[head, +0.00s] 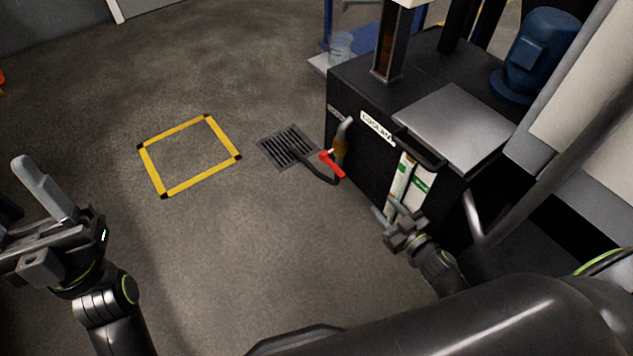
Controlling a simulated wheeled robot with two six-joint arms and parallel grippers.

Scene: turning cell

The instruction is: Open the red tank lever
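The red tank lever (332,163) sits on a brass valve (341,147) low on the side of the black coolant tank (352,95). The lever slants down to the right, and a dark hose runs from below it to the floor drain. My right gripper (386,208) is below and to the right of the lever, in front of the tank, apart from the lever. Its two fingers look parted with nothing between them. My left gripper (35,222) is at the far left over the floor, fingers wide apart and empty.
A floor drain grate (287,147) lies left of the valve. A yellow-marked square (190,155) is on the bare floor further left. A blue motor (537,52) and a grey metal lid (457,127) are on the tank's top. Floor before the tank is clear.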

